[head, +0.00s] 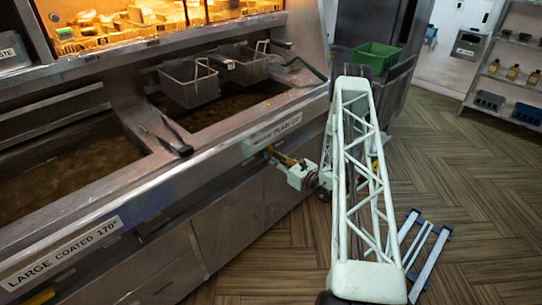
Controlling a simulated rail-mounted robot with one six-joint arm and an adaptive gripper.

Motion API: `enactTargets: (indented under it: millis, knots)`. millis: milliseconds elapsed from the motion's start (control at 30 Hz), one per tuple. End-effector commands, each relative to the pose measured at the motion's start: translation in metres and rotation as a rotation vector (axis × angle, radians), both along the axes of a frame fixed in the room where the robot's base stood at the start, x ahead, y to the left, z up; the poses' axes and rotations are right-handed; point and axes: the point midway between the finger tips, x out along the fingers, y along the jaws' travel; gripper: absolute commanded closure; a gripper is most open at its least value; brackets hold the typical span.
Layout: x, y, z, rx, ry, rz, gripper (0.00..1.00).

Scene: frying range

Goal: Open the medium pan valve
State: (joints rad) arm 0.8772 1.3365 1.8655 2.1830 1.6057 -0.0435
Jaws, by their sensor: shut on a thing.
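The yellow valve handle (285,160) shows on the fryer front, just below a label strip (275,130) of which I can read "PLAIN". My gripper (272,153) is at this handle, low on the front panel, and is shut on it. The jaws and part of my wrist hide much of the handle, so its exact angle is hard to tell. The pan (205,138) above it holds dark oil, with wire baskets (190,82) over its back part.
A larger oil pan (65,175) lies to the left, with another yellow handle (40,297) below its "LARGE COATED 170°" label (62,254). A green crate (376,56) stands behind my arm. Shelves (508,85) stand at the far right.

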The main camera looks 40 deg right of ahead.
Motion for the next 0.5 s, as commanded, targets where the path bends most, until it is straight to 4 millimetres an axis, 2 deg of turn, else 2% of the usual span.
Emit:
enactTargets:
  millis: [400,433,500]
  knots:
    - [-0.0002,0.0,-0.0003,0.011,0.001,0.0,0.98]
    - [-0.0002,0.0,-0.0002,0.011,0.001,0.0,0.86]
    - [-0.0002,0.0,-0.0002,0.01,0.001,0.0,0.82]
